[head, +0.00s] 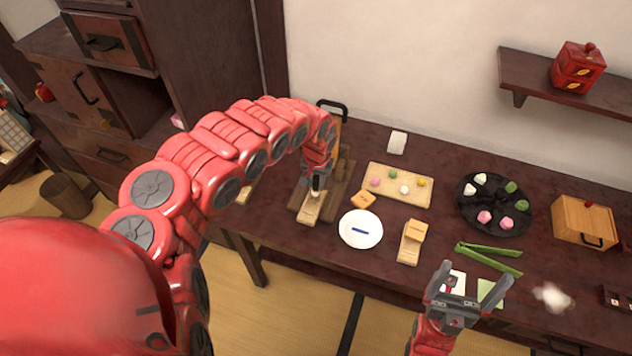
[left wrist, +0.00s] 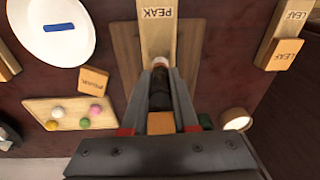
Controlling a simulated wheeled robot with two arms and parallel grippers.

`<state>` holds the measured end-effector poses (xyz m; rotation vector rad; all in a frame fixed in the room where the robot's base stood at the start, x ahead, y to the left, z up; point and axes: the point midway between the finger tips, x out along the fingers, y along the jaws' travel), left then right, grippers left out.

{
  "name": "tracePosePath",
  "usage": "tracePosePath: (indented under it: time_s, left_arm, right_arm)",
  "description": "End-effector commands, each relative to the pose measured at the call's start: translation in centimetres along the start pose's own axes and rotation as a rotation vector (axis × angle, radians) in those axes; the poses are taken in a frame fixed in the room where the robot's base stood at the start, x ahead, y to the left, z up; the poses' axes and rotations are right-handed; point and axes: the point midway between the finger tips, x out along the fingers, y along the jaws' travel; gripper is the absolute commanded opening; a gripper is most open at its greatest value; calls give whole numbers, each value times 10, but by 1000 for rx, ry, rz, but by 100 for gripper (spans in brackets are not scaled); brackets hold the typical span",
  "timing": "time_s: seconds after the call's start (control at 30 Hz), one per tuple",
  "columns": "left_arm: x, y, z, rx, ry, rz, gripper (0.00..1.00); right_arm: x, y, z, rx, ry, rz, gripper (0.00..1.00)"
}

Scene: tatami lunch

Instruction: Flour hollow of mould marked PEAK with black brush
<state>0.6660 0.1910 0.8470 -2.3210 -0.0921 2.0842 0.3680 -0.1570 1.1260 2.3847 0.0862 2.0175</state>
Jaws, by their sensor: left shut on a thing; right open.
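My left gripper (head: 317,176) is shut on the dark handle of the black brush (left wrist: 160,98). The brush's pale tip (left wrist: 160,62) points at the mould marked PEAK (left wrist: 157,28). This long pale wooden mould also shows in the head view (head: 309,210), on a brown wooden board (left wrist: 127,50). The brush tip is over or at the mould's near part in the wrist view; I cannot tell whether it touches. The brush and fingers hide the hollow. My right gripper (head: 460,286) is open and empty at the table's front right.
A white plate (head: 348,235) with a blue strip lies right of the board. Sweets sit on a tray (head: 385,197) and dark plate (head: 500,226). Green tongs (head: 490,258) lie right.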

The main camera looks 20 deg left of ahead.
Motion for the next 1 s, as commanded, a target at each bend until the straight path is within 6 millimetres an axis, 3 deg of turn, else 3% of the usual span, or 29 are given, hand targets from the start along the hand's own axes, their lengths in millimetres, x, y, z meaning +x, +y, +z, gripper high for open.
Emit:
tracePosePath:
  time_s: [1.0]
  left_arm:
    - [7,1,1,0,1,0,0]
  right_arm:
    - [-3,0,0,0,0,0,99]
